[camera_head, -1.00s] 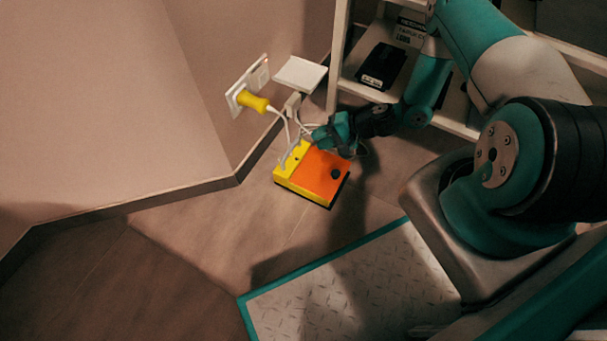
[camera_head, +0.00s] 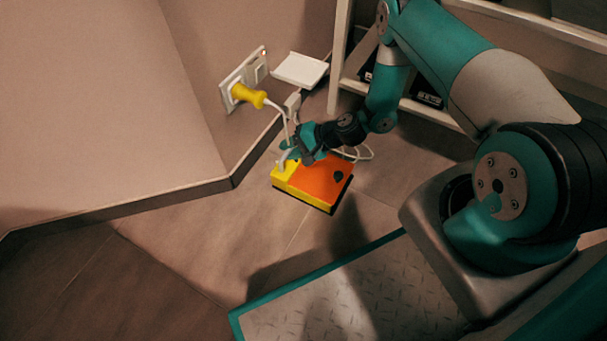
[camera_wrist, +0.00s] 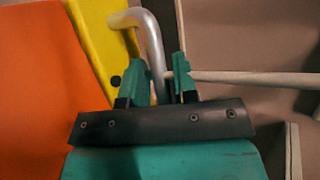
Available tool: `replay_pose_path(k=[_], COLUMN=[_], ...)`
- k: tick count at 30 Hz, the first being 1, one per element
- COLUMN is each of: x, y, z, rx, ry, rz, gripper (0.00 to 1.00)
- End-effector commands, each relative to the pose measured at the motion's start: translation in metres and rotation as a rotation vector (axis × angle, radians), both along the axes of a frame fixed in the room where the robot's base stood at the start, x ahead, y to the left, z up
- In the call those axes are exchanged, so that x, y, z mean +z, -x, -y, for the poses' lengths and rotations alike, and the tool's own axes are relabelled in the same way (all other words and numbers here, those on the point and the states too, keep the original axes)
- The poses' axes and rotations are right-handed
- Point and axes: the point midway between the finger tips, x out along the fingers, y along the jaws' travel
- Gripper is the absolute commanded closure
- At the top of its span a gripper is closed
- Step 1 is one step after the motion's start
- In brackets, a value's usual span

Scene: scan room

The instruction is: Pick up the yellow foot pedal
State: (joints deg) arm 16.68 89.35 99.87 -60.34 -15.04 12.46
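The foot pedal (camera_head: 322,184) lies on the floor near the wall corner. It has an orange top, a yellow strip, and a bent grey metal handle (camera_wrist: 153,42) on the yellow side. My gripper (camera_head: 285,155) is at that yellow side, low over the pedal. In the wrist view, my two teal fingers (camera_wrist: 162,82) are apart, with the lower part of the handle between them. The handle lies close to the left finger, and a narrow gap shows before the right finger. The wrist view also shows the pedal's orange top (camera_wrist: 40,90).
A wall socket (camera_head: 245,80) holds a yellow plug (camera_head: 248,95) whose white cable runs down past my gripper. A white wall box (camera_head: 300,69) and a shelf (camera_head: 340,60) stand behind. A teal-edged metal plate (camera_head: 350,295) is in front. Floor at left is clear.

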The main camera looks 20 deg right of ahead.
Motion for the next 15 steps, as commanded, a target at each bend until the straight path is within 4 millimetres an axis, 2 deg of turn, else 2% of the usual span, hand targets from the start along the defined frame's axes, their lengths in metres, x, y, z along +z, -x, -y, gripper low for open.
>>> replay_pose_path(k=[2,5,6,15], x=[0.0006,0.0006,0.0005,0.0003], y=[0.0001,0.0001,0.0002,0.0005], z=[0.0001,0.0001,0.0001,0.0001], rx=[0.0,0.0,0.0,0.001], ry=[0.0,0.0,0.0,0.0], rz=[0.0,0.0,0.0,0.0], gripper=[0.73,0.96,1.0,1.0])
